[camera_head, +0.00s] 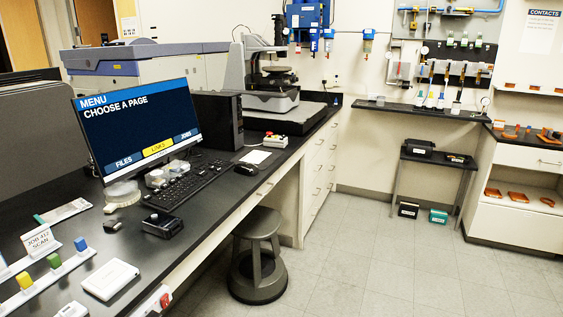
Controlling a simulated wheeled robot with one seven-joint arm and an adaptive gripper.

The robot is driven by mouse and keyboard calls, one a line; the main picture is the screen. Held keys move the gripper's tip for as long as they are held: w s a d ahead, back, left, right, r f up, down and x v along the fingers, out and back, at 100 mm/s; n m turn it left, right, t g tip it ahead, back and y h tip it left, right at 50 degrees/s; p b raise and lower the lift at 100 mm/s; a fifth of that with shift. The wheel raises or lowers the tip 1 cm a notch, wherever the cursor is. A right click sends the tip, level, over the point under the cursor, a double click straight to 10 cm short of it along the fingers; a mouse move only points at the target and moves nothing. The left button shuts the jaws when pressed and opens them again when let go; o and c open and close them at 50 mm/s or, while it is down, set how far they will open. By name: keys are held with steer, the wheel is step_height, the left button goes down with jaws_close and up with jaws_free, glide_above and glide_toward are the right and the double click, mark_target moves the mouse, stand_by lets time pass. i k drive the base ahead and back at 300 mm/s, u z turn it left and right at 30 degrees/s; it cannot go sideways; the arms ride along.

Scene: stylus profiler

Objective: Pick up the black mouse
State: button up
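A small rounded black object (246,169), which looks like the black mouse, lies on the black bench top (215,205) just right of the black keyboard (190,186), near the bench's front edge. A smaller dark object (112,226) lies on the bench at the left; I cannot tell what it is. My gripper is not in view.
A monitor (138,117) stands behind the keyboard. A black box-shaped device (162,224) and a white pad (109,279) lie nearer. A paper (256,157) and a button box (275,141) lie beyond the mouse. A grey stool (258,255) stands before the bench; the floor (370,255) right of it is clear.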

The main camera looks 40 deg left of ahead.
mark_target(249, 170)
steer(key=i, duration=2.95)
steer(key=u, duration=3.25)
